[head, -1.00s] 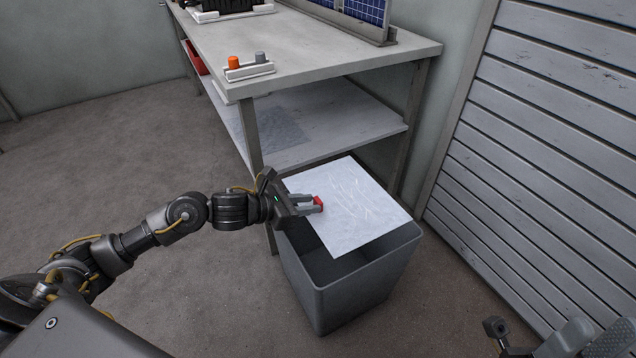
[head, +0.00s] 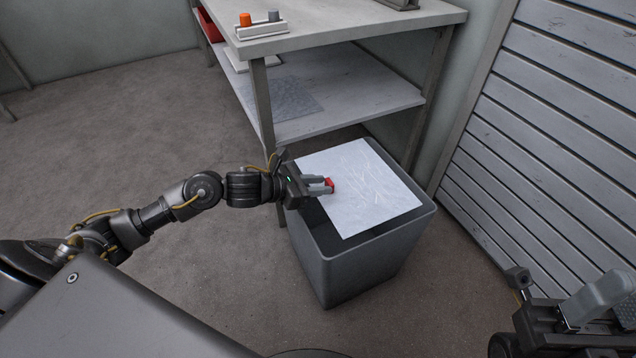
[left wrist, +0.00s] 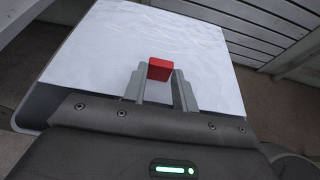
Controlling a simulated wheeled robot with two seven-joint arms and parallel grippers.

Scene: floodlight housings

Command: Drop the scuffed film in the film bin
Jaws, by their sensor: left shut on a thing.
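The scuffed film (head: 368,192) is a pale, near-square sheet with white scratch marks and a red tab (head: 329,185) at its left edge. My left gripper (head: 322,186) is shut on the film at the red tab. It holds the sheet roughly flat over the mouth of the grey film bin (head: 350,268). In the left wrist view the film (left wrist: 130,45) spreads beyond the fingers (left wrist: 160,88), with the red tab (left wrist: 160,69) between their tips. The sheet hides much of the bin's inside. My right gripper (head: 598,297) is partly in view at the lower right, with its jaw gap unclear.
A workbench (head: 350,25) with a lower shelf (head: 370,97) stands behind the bin. A translucent sheet (head: 285,97) lies on that shelf. A small holder with orange and grey knobs (head: 261,28) sits on the bench top. A slatted shutter (head: 555,120) is at the right.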

